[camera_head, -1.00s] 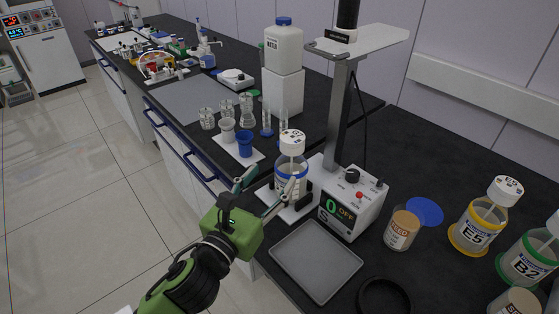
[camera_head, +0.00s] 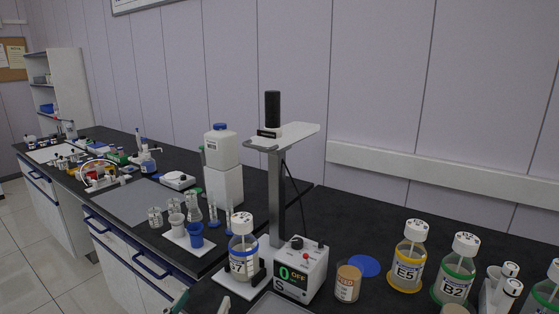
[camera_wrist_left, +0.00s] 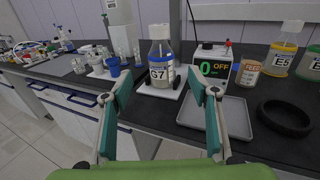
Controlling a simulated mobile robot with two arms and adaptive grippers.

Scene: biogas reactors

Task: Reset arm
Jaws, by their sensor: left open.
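The left gripper shows in the left wrist view (camera_wrist_left: 160,90) with its two teal fingers spread wide and nothing between them. The bottle G7 (camera_head: 242,252) has a white cap and a blue ring and stands upright on a white base plate. In the left wrist view the bottle (camera_wrist_left: 158,76) stands beyond the open fingers, apart from them. My right gripper is not in view.
A control box (camera_head: 301,270) reading 0 and OFF stands right of the bottle, by a grey post (camera_head: 276,195). A grey tray (camera_wrist_left: 236,118) and black ring (camera_wrist_left: 285,117) lie to the right.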

